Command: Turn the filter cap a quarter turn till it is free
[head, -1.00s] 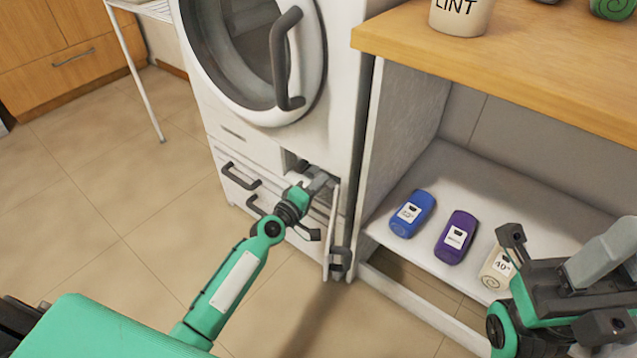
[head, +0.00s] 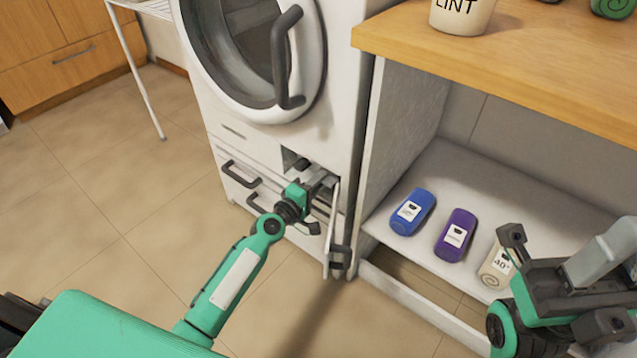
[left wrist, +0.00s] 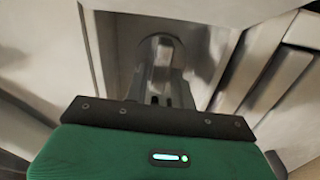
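The filter recess (head: 292,157) is a square opening low on the white machine's front, with its small flap (head: 333,230) hanging open. In the left wrist view a blurred grey rounded shape, seemingly the filter cap (left wrist: 160,52), sits inside the recess, straight ahead of my left gripper (left wrist: 163,92). In the head view my left gripper (head: 320,182) is at the lower right of the opening and partly hides it. I cannot tell whether its fingers touch or hold the cap. My right gripper (head: 560,284) is open and empty at the lower right, far from the machine.
The round door (head: 265,55) with its dark handle is above the recess. Drawer handles (head: 240,174) are to its left. Blue (head: 412,212), purple (head: 456,236) and cream (head: 495,268) bottles lie on the low shelf. A LINT pot (head: 462,14) stands on the wooden top.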

